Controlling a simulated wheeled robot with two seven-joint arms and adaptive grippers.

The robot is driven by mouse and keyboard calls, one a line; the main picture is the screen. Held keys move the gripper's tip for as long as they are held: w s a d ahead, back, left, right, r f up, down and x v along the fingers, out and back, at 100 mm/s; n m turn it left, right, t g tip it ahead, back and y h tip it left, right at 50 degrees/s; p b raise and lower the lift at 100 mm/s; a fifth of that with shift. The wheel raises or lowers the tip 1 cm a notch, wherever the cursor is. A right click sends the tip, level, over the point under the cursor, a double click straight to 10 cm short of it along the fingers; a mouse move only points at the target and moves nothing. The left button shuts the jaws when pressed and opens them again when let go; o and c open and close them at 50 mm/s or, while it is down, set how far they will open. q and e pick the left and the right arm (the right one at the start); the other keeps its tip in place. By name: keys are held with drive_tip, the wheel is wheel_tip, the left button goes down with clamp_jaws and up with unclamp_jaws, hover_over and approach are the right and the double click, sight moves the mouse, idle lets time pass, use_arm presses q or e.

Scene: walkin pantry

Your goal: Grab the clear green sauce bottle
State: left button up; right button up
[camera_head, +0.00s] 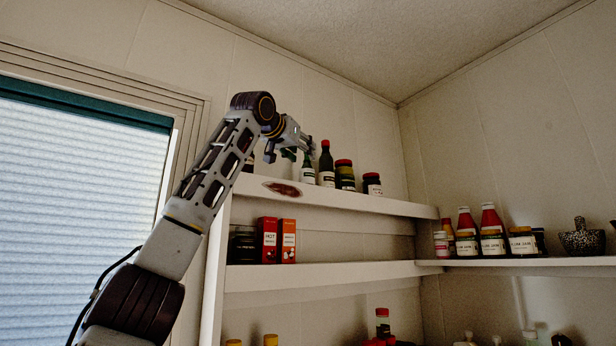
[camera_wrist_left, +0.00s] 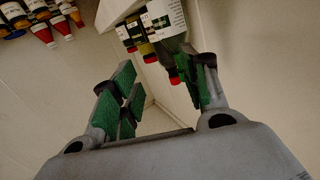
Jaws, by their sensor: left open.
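The clear green sauce bottle (camera_head: 308,176) stands upright on the top shelf, at the left of a row of bottles and jars. My left gripper (camera_head: 298,148) is open at the upper part of this bottle and partly covers it. In the left wrist view the open left gripper (camera_wrist_left: 158,76) has green finger pads, and a white-labelled bottle (camera_wrist_left: 165,20) shows upside down near the right finger. I cannot tell whether the fingers touch it. My right gripper is not in view.
Close right of the green bottle stand a dark red-capped bottle (camera_head: 326,166), a red-lidded jar (camera_head: 344,178) and another jar (camera_head: 372,185). The top shelf (camera_head: 400,208) is clear farther right. Red boxes (camera_head: 278,240) sit on the shelf below. A shuttered window (camera_head: 75,200) is at left.

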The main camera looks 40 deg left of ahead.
sight(307, 167)
use_arm(q)
drive_tip(key=s+r, duration=0.1)
drive_tip(key=s+a, duration=0.1)
drive_tip(key=s+r, duration=0.1)
drive_tip(key=shift+s+a+r, duration=0.3)
drive_tip(key=shift+s+a, duration=0.1)
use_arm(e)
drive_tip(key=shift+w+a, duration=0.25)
use_arm(q)
drive_tip(key=shift+w, duration=0.1)
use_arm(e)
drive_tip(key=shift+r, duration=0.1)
use_arm(q)
drive_tip(key=p+x, duration=0.3)
drive_tip(key=x, duration=0.5)
drive_tip(key=shift+w, duration=0.25)
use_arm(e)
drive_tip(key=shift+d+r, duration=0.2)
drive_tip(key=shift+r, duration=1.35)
use_arm(q)
drive_tip(key=shift+a+r, duration=0.15)
drive_tip(key=shift+r, duration=0.1)
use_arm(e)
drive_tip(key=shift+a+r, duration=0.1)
